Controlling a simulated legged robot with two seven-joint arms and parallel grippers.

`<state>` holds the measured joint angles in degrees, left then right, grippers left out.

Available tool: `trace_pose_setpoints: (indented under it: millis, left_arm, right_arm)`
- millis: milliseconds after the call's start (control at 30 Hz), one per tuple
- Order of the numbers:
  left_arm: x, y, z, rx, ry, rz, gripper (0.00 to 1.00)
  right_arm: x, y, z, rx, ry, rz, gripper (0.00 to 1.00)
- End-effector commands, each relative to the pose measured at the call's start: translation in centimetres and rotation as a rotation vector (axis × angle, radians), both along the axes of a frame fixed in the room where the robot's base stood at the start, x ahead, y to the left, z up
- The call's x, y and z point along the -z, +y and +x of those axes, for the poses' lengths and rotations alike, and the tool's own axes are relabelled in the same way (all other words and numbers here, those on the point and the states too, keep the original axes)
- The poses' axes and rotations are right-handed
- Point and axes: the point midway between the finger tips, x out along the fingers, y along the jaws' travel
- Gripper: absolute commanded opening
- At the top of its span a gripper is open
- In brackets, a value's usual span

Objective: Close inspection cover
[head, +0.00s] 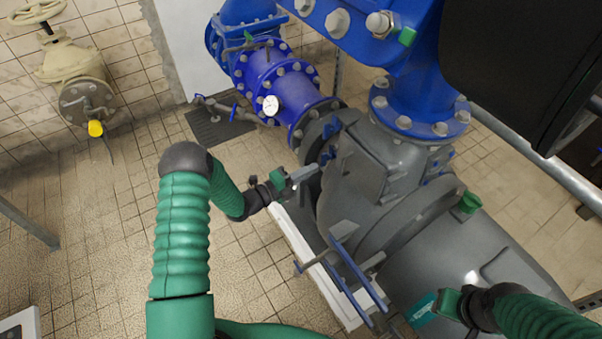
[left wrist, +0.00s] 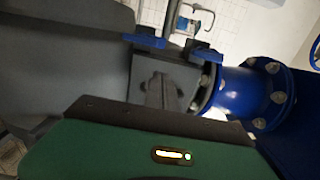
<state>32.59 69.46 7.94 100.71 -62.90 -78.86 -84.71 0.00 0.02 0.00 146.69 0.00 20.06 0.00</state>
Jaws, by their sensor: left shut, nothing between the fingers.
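The grey pump housing (head: 440,240) fills the right half of the head view. My left gripper (head: 305,173) is shut and empty, just left of the cover; contact is unclear. Its fingers show in the left wrist view (left wrist: 160,92). My right gripper (head: 425,308) is low over the housing, its fingers unclear.
Long blue bars (head: 357,272) stick out from the housing's lower left. A beige valve (head: 72,65) is at the far left wall. The tiled floor (head: 95,210) at left is mostly clear.

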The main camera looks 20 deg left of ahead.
Motion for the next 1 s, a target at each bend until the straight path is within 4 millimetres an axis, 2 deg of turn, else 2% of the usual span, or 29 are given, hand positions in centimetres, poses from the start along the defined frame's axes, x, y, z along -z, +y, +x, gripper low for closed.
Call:
trace_pose_setpoints:
  millis: [200,400,800,1000]
  left_arm:
    - [0.2,-2.5,4.0,0.001,-0.001,-0.001,0.00]
    - [0.1,-3.9,6.3,0.000,0.001,-0.002,0.00]
    - [0.0,-4.2,6.8,0.000,0.001,-0.002,0.00]
    - [0.5,-5.1,8.5,0.001,-0.001,0.002,0.00]
  right_arm:
    - [0.9,0.0,0.0,0.000,0.000,0.000,0.33]
    - [1.3,0.0,0.0,0.000,-0.001,0.000,0.33]
    - [1.3,0.0,0.0,0.000,-0.001,0.000,0.33]
    - [3.1,0.0,0.0,0.000,0.000,0.000,0.33]
